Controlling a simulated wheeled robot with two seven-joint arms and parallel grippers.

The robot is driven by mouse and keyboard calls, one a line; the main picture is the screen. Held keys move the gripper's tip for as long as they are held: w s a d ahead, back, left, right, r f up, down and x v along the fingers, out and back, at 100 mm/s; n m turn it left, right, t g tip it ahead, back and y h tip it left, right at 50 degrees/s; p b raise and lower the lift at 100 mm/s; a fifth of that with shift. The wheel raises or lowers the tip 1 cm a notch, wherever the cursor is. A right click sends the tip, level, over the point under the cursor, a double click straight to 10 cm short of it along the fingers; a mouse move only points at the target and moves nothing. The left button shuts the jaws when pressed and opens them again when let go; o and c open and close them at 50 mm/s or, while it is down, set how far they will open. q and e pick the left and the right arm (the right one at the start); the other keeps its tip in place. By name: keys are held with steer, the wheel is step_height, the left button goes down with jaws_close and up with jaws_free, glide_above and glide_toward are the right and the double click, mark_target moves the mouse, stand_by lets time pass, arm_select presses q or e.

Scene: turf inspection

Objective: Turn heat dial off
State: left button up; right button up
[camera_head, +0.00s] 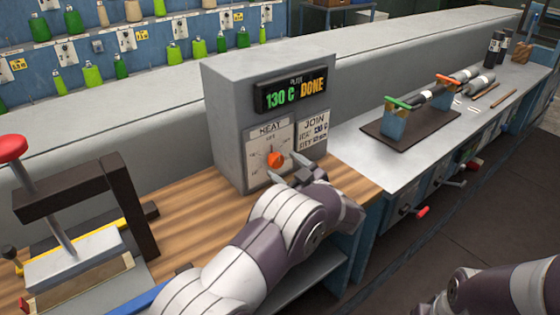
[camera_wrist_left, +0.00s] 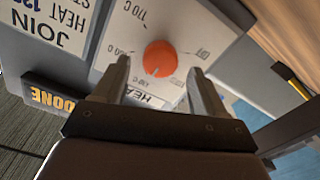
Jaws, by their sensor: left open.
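The heat dial is an orange knob (camera_head: 275,159) on a white panel marked HEAT (camera_head: 268,130), on the front of a grey control box (camera_head: 225,110). In the left wrist view the knob (camera_wrist_left: 160,58) is upside down with temperature marks around it and OFF at its right. Which mark it points to is unclear. The box display (camera_head: 290,91) reads 130 C and DONE. My left gripper (camera_head: 292,173) is open just in front of the dial. In the left wrist view its fingers (camera_wrist_left: 158,80) stand apart near the knob's two sides; contact is not clear. My right gripper is out of view.
The box stands on a wooden bench (camera_head: 190,220). A press with a red knob (camera_head: 12,148) stands at the left. A JOIN card (camera_head: 313,130) is right of the dial. A grey counter (camera_head: 400,165) with a clamp fixture (camera_head: 410,128) is at the right.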

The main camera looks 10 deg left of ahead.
mark_target(279, 162)
arm_select(q)
steer(key=x, duration=0.3)
steer(key=shift+w+a, duration=0.1)
steer(key=shift+w, duration=0.05)
steer(key=c, duration=1)
